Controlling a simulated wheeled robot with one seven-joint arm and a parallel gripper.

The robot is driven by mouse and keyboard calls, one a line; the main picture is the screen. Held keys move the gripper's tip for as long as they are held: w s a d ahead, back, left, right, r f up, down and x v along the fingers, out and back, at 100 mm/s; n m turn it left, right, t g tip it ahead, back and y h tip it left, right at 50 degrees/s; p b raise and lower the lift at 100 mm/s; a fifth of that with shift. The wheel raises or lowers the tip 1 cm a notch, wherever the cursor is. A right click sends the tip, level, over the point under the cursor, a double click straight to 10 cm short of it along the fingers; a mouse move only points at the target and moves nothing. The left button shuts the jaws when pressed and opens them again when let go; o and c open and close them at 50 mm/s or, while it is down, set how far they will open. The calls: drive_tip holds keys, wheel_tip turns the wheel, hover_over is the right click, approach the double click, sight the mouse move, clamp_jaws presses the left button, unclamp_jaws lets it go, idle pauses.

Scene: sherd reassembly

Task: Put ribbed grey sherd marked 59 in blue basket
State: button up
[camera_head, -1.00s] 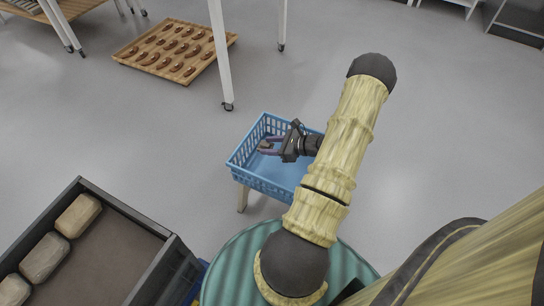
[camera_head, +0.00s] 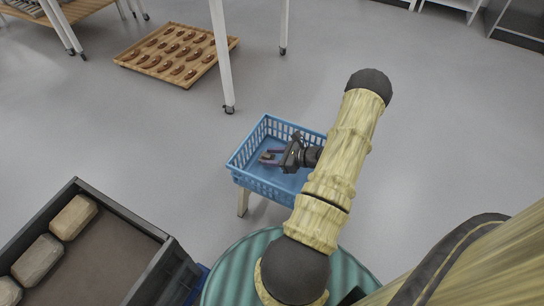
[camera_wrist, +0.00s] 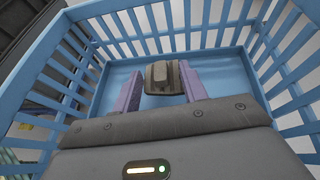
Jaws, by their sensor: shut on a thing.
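The blue basket (camera_head: 247,150) stands on a small support near the middle of the head view, and its slatted walls (camera_wrist: 160,45) surround the scene in the wrist view. My gripper (camera_head: 268,157) reaches into the basket from the right. In the wrist view, my gripper (camera_wrist: 162,92) is shut on a small grey-brown ribbed sherd (camera_wrist: 160,76), which sits between the two purple fingers over the basket's blue floor. I cannot read a mark on it, and I cannot tell whether it touches the floor.
A dark grey crate (camera_head: 150,232) with several stone-like blocks stands at the lower left. A green ribbed round surface (camera_head: 235,275) lies in front of the basket. A wooden tray of brown pieces (camera_head: 178,52) and white table legs are behind. Open grey floor lies to the right.

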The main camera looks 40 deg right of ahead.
drive_tip(key=shift+f, duration=0.45)
drive_tip(key=o, duration=1)
drive_tip(key=shift+r, duration=0.2)
drive_tip(key=p+v, duration=0.4)
drive_tip(key=v, duration=0.8)
drive_tip(key=shift+r+p, duration=0.3)
drive_tip(key=shift+r, duration=0.05)
drive_tip(key=shift+d, duration=0.1)
